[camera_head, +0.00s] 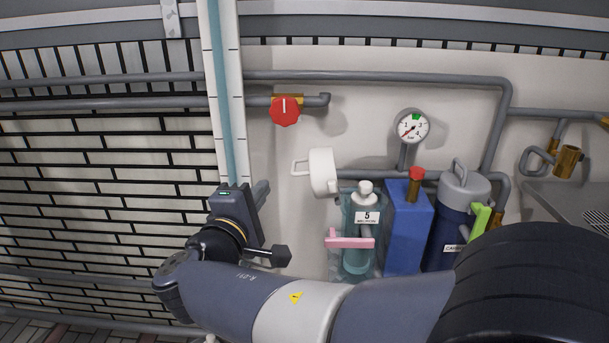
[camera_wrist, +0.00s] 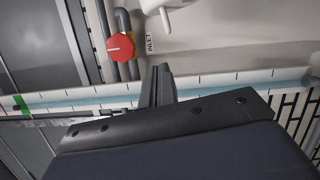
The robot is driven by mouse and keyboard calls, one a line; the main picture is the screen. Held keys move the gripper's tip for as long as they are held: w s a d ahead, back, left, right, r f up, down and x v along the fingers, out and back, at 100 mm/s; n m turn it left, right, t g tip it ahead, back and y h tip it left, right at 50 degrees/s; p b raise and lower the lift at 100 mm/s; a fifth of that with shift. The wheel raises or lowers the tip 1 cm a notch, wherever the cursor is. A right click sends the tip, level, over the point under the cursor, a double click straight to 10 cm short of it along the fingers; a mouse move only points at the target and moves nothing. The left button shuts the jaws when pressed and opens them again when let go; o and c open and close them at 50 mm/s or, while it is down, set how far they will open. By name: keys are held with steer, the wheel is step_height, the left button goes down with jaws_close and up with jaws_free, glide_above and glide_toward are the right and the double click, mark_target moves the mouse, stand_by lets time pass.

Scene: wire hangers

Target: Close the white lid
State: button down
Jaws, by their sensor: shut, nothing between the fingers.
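The white lid (camera_head: 323,173) stands open against the wall in the head view, turned sideways with its loop handle pointing left. It is beside the pipe, above and left of the labelled bottle. In the wrist view a white piece at the top edge, probably the lid (camera_wrist: 165,6), is only partly in frame. My gripper (camera_head: 262,188) is shut and empty, left of the lid and a little lower, apart from it. Its closed fingers (camera_wrist: 162,72) point up towards the wall in the wrist view. The inlet opening is not clearly visible.
A red knob (camera_head: 285,111) sits on the pipe above. A gauge (camera_head: 412,127), a bottle marked 5 (camera_head: 359,245), a blue box (camera_head: 408,228) and a dark canister (camera_head: 451,237) line the wall at right. A vertical sight tube (camera_head: 223,100) runs behind my gripper.

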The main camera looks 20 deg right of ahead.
steer(key=b, duration=0.3)
glide_toward(296, 162)
steer(key=shift+w+d+r, duration=0.4)
steer(key=shift+w+d, duration=0.35)
steer(key=shift+w+d+r, duration=0.4)
steer(key=shift+w+d, duration=0.3)
steer(key=shift+d, duration=0.05)
steer(key=shift+w+d+r, duration=0.4)
steer(key=shift+w+d, duration=0.35)
steer(key=shift+d, duration=0.1)
